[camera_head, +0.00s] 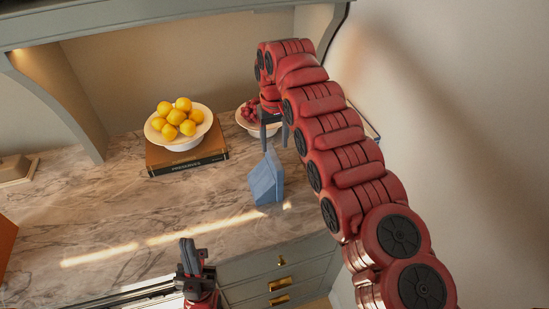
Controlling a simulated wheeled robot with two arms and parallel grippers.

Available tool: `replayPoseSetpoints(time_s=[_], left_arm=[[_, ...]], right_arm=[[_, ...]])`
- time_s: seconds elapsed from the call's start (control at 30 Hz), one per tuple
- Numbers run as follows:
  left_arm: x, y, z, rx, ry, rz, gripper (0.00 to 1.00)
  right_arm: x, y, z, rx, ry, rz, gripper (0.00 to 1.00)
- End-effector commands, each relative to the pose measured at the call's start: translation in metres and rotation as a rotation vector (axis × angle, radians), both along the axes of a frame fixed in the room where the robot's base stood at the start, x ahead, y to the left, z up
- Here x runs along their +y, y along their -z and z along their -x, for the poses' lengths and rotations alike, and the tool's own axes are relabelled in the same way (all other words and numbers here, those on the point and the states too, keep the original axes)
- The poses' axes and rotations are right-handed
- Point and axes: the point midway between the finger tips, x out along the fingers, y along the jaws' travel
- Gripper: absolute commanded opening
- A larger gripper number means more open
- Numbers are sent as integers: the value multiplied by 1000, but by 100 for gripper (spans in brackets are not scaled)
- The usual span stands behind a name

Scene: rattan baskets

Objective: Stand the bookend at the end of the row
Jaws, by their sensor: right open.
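A blue bookend (267,181) stands on the marble counter near its front edge, slightly right of the middle. My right gripper (274,137) is open, with its two grey fingers pointing down just behind and above the bookend in the picture; I cannot tell whether they touch it. My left gripper (188,256) is low in the view, at the counter's front edge and apart from the bookend. Its fingers look close together, but their state is unclear. No row is clearly seen; my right arm hides much of the counter's right end.
A white bowl (199,144) of yellow fruit stands on a thick brown book (188,161) at the back. A smaller bowl (244,125) of dark red fruit is partly behind my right gripper. Drawers (270,275) lie below the front edge. The counter's left middle is clear.

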Motion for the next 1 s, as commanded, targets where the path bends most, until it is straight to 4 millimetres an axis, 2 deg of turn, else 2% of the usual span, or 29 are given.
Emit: replayPoseSetpoints(time_s=[0.03, 0.1, 0.3, 0.47, 0.93, 1.0], left_arm=[[0, 3, 0, 0, 0, 0, 0], [0, -12, 0, -1, 0, 0, 0], [0, -35, 0, 0, 0, 0, 0], [0, -40, 0, 0, 0, 0, 0], [0, -39, 0, 0, 0, 0, 0], [0, -38, 0, 0, 0, 0, 0]], right_arm=[[3, -9, 0, -3, -1, -3, 60], [2, -26, 1, 1, -1, -2, 60], [-1, -50, 1, 2, 1, 0, 60], [0, -54, 1, 2, 0, 0, 60], [0, -53, 0, 1, 0, -1, 60], [0, -50, -5, -15, 4, -3, 60]])
